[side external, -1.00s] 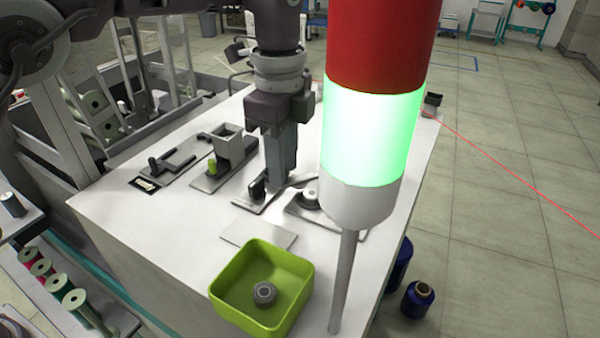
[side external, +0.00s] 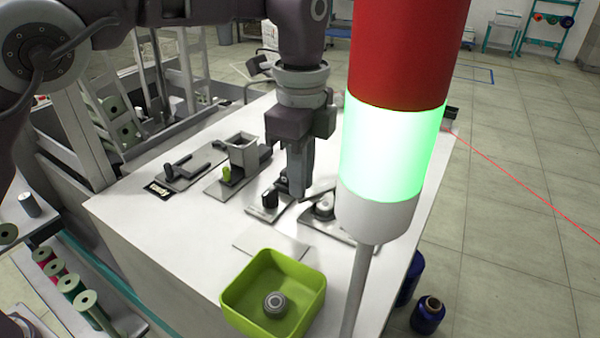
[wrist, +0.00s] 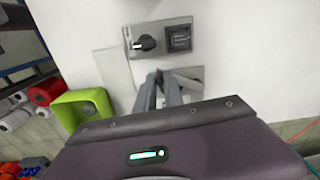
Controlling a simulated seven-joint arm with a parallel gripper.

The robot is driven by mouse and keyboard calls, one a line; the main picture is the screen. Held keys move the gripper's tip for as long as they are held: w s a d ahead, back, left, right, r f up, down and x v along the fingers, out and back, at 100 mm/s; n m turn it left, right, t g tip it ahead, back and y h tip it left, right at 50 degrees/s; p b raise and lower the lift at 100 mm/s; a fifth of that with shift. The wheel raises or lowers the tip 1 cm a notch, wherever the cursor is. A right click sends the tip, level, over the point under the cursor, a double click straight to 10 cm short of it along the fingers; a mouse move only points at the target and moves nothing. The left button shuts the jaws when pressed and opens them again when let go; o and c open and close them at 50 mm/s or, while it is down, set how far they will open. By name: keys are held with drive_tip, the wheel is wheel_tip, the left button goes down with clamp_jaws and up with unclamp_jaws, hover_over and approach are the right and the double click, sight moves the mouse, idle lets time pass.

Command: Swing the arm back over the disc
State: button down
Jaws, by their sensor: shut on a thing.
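My gripper (side external: 298,197) points down over the table, its fingers low beside the small plate with the round disc (side external: 324,206). The fingers are close together, shut on the small swing arm, which they and the plate's clutter mostly hide. In the wrist view my gripper (wrist: 160,76) shows its fingertips close together at the left end of a grey plate (wrist: 190,76). The disc sits just right of the fingers in the side view. I cannot tell how far the arm lies over it.
A black knob (side external: 270,198) stands on a plate just left of my fingers. A green bin (side external: 235,300) with a round bobbin (side external: 275,303) is at the front, by a flat pale plate (side external: 270,243). The lit signal lamp's pole (side external: 360,290) stands at the right.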

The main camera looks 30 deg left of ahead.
drive_tip(key=shift+s+d, duration=0.35)
drive_tip(key=shift+d, duration=0.3)
drive_tip(key=shift+s+d, duration=0.2)
drive_tip(key=shift+d, duration=0.25)
drive_tip(key=shift+s+d, duration=0.1)
drive_tip(key=shift+d, duration=0.5)
drive_tip(key=shift+d, duration=0.25)
idle(0.5)
